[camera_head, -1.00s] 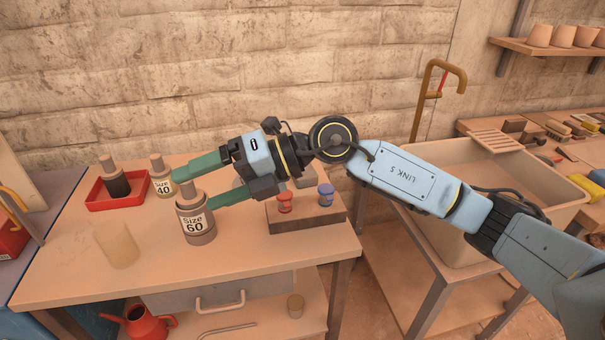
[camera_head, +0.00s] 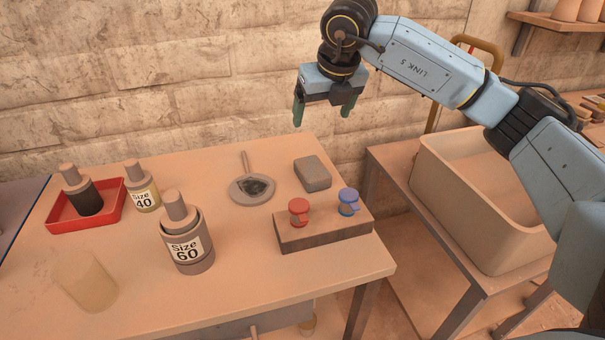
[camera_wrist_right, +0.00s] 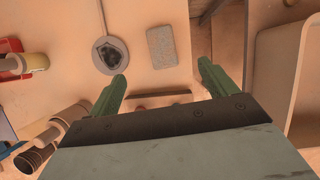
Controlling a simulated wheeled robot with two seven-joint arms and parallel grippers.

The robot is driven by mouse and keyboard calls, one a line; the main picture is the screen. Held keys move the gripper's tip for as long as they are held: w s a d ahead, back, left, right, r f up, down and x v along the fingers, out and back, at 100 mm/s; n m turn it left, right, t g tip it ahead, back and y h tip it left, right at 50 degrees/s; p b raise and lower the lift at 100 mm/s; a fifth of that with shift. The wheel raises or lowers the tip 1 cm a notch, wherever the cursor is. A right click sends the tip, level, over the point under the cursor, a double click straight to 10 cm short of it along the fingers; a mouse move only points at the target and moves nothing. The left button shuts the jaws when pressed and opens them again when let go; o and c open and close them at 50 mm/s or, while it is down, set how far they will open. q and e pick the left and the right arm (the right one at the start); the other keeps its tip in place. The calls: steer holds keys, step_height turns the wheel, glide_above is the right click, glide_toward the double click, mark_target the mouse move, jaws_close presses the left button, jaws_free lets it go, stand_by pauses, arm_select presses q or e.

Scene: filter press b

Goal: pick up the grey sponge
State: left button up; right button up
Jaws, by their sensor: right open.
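The grey sponge (camera_head: 312,174) is a small rounded block lying on the table at the back right, between the round dish with a handle and the wooden block. It also shows in the right wrist view (camera_wrist_right: 160,47), flat on the table, ahead of the fingertips and between their lines. My right gripper (camera_head: 323,120) is open and empty, with its green fingers pointing down, above the sponge and apart from it. The right wrist view shows both fingers (camera_wrist_right: 163,70) spread apart. My left gripper is in neither view.
A round dish (camera_head: 252,189) with dark contents lies left of the sponge. A wooden block (camera_head: 322,229) with a red and a blue knob stands in front. Size 60 (camera_head: 187,240) and Size 40 (camera_head: 143,190) bottles and a red tray (camera_head: 112,211) stand left. A sink (camera_head: 440,185) is right.

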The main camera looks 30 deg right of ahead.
step_height(320, 180, down, 5)
steer(key=b, duration=0.5)
glide_toward(313, 167)
steer(key=x, duration=0.5)
steer(key=shift+w+a, duration=0.1)
steer(key=shift+w, duration=0.3)
steer(key=x, duration=0.1)
steer(key=b+x, duration=0.1)
steer(key=x, duration=0.1)
steer(key=shift+s+f+b, duration=0.15)
steer(key=shift+f+b, duration=0.2)
steer(key=shift+f, duration=0.15)
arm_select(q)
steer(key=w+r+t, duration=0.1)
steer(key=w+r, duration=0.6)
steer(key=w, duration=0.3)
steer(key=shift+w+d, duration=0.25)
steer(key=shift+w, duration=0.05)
arm_select(e)
steer(key=shift+w+f, duration=0.25)
steer(key=shift+f, duration=0.2)
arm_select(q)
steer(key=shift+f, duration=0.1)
arm_select(e)
steer(key=shift+f, duration=0.25)
steer(key=shift+c, duration=0.4)
steer(key=c, duration=1)
